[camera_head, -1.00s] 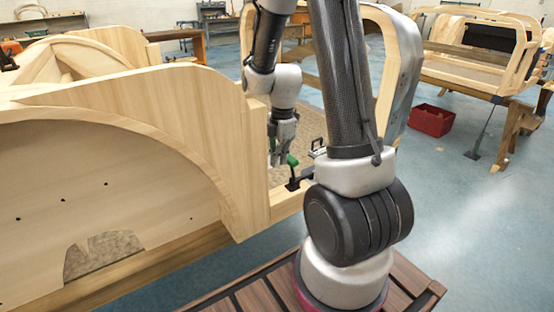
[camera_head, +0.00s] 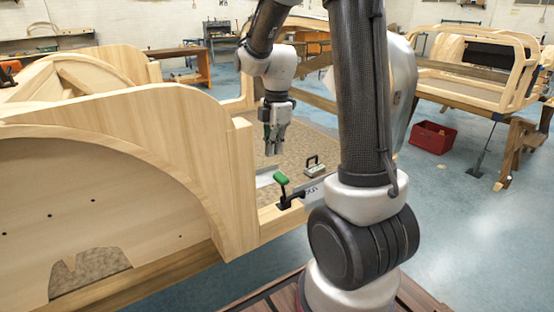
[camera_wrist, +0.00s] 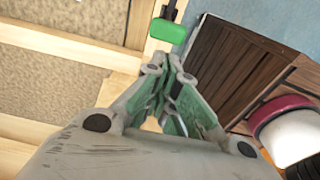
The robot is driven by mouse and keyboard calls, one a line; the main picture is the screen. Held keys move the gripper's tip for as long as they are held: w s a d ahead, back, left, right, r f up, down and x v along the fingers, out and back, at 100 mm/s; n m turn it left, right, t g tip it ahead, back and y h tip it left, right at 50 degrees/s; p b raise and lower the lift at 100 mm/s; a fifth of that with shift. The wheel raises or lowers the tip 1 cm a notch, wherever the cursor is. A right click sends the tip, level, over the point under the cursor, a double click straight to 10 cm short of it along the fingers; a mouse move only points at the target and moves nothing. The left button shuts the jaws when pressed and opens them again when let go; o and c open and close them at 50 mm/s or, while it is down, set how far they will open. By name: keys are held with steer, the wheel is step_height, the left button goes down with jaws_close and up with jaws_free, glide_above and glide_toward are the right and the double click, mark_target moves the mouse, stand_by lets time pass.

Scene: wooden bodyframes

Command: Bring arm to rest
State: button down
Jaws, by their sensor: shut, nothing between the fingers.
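My gripper (camera_head: 274,148) hangs from my arm, pointing down above the carpeted floor of the wooden bodyframe (camera_head: 190,150). It is shut and empty. A clamp with a green handle (camera_head: 281,178) is fixed on the frame's sill, below and slightly right of my gripper and apart from it. In the wrist view the closed fingertips (camera_wrist: 170,72) show at the middle, with the green handle (camera_wrist: 167,31) beyond them.
A small block-like tool with a dark handle (camera_head: 314,167) lies on the carpet. A red bin (camera_head: 433,137) stands on the floor at right, near another wooden bodyframe (camera_head: 470,75). Workbenches (camera_head: 180,62) line the back.

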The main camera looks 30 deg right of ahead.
steer(key=s+a+r+m+t, duration=0.1)
steer(key=s+r+m+t, duration=0.1)
steer(key=s+r+m, duration=0.4)
steer(key=s+r+m+t, duration=0.2)
steer(key=s+r+m, duration=0.4)
steer(key=s+m, duration=0.6)
steer(key=shift+s+a+r+h, duration=0.15)
steer(key=shift+s+a+h, duration=0.25)
steer(key=shift+s, duration=0.75)
